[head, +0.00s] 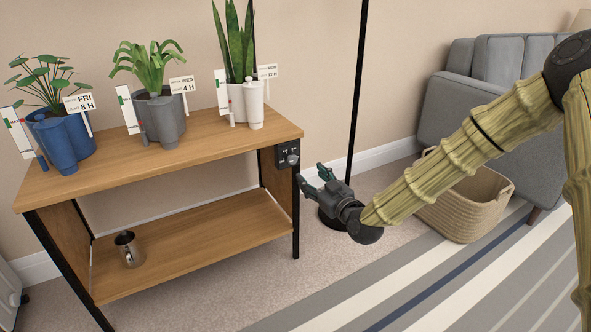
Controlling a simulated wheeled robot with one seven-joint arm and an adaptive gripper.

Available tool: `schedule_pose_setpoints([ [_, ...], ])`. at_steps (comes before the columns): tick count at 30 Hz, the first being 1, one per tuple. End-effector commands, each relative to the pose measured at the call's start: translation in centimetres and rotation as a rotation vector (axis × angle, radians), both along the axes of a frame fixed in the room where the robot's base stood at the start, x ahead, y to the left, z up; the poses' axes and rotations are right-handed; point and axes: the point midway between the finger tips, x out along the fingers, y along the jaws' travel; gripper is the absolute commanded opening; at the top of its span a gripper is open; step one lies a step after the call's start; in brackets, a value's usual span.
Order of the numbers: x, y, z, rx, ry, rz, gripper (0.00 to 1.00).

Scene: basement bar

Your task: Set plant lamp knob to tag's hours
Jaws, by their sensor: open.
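A small dark control box (287,154) with a pale knob is fixed to the right end of the wooden plant stand. The knob's setting is too small to read. Three potted plants on the top shelf carry white tags: the left tag (79,103) reads FRI 8 H, the middle tag (182,84) reads WED 4 H, and the right tag (267,71) seems to read MON 12 H. My gripper (311,177) is open and empty. In the picture it is just right of and below the control box, apart from it, with its fingers towards the stand.
The plant stand (200,151) has a lower shelf with a metal can (128,249). A thin black lamp pole (357,85) rises behind my gripper. A woven basket (470,205) and a grey sofa (480,85) stand to the right. Striped rug and carpet lie clear in front.

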Motion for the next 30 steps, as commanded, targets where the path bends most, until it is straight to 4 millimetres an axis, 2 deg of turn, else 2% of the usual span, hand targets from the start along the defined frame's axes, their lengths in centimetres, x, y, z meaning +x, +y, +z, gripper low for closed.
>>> schedule_pose_setpoints([
  [5,1.4,0.8,-0.3,-0.001,-0.002,0.000,0.51],
  [18,7.4,4.0,-0.3,0.000,-0.001,0.000,0.51],
  [24,9.0,4.8,-0.2,0.000,0.001,0.000,0.51],
  [30,9.4,5.1,0.0,0.000,0.001,0.000,0.51],
])
